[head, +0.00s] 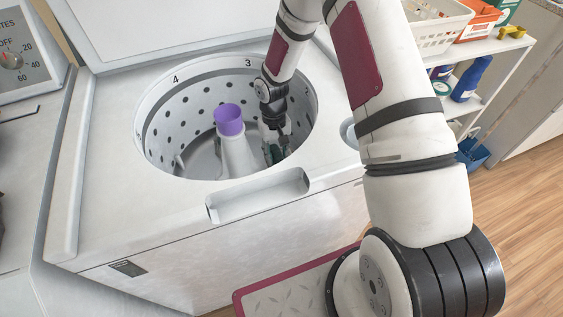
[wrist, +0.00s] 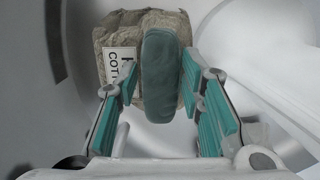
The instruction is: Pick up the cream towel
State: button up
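A beige folded cloth (wrist: 150,22), which looks like the cream towel, shows in the wrist view beyond my fingertips. It bears a white label (wrist: 115,66) with partly hidden black letters. A rounded teal piece (wrist: 160,75) covers its middle; I cannot tell whether it belongs to the cloth. My gripper (wrist: 160,88) is open, with teal-padded fingers apart on either side of the teal piece. The left finger overlaps the label in view; contact is not clear. In the head view my gripper (head: 276,150) is down inside the washer drum, and the cloth is not clearly visible.
The top-loading washer (head: 110,215) has its lid raised. A white agitator post with a purple top (head: 229,120) stands in the drum just left of my gripper. The perforated drum wall (head: 190,100) surrounds it closely. A shelf (head: 500,47) with baskets and bottles stands at right.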

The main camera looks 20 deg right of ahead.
grip_shut()
jog(key=shift+r, duration=0.1)
